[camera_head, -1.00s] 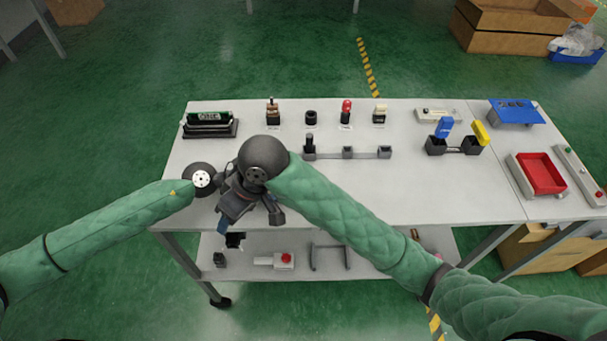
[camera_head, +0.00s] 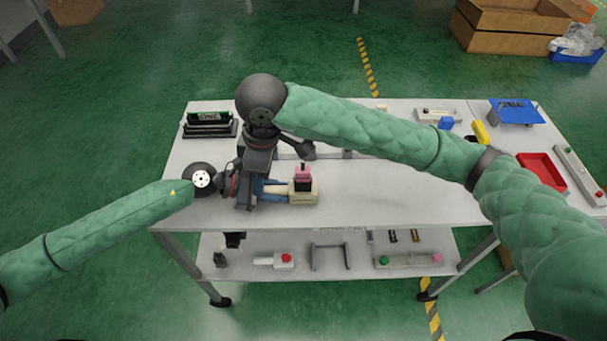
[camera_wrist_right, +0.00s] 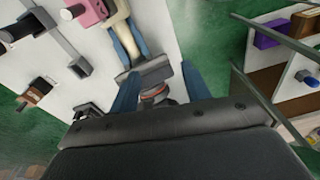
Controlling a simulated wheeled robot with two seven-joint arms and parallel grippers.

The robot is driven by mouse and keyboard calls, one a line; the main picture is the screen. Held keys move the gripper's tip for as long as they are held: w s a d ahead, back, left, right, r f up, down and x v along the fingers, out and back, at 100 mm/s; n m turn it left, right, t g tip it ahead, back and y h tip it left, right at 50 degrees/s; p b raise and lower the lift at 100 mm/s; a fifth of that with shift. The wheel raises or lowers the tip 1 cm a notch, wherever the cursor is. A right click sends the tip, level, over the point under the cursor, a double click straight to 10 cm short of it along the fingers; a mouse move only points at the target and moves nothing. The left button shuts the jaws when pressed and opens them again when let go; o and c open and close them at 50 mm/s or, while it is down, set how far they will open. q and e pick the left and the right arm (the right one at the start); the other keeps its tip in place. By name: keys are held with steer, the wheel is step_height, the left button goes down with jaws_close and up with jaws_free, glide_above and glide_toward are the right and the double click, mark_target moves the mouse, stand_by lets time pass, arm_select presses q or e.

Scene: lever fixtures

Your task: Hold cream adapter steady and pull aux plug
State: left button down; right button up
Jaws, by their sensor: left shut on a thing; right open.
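The cream adapter (camera_head: 309,197) is at the front left of the table in the head view, with a pink and dark plug (camera_head: 302,173) upright in its top. My left gripper (camera_head: 277,190) is shut on the adapter's left end with its blue fingers. The adapter (camera_wrist_right: 117,17) and pink plug (camera_wrist_right: 92,12) also show at the top of the right wrist view. My right gripper (camera_wrist_right: 160,86) is open and empty; its blue fingertips are above and either side of my left gripper's dark body, apart from the plug. I cannot tell whether the adapter touches the table.
Fixtures stand along the table's back, including a black one with a green panel (camera_head: 209,120) at the left. A red tray (camera_head: 541,172) and a blue fixture (camera_head: 515,112) are at the right. The table's front middle (camera_head: 400,200) is clear.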

mark_target(302, 169)
steer(key=w+d+r+n+h, duration=0.1)
steer(key=w+d+r+h, duration=0.2)
steer(key=w+d+r, duration=0.3)
steer(key=shift+s+d+f, duration=0.15)
steer(key=shift+d+f, duration=0.3)
steer(key=shift+f, duration=1.5)
steer(key=shift+s+d+f, duration=0.15)
steer(key=shift+d+f, duration=0.35)
steer(key=shift+f, duration=1.4)
steer(key=shift+s+d+f, duration=0.15)
steer(key=shift+d+f, duration=0.3)
steer(key=shift+f, duration=1.5)
steer(key=c, duration=0.9)
steer(key=o, duration=0.9)
steer(key=shift+r, duration=0.1)
step_height(302, 169, up, 12)
steer(key=a, duration=0.1)
steer(key=shift+a, duration=0.25)
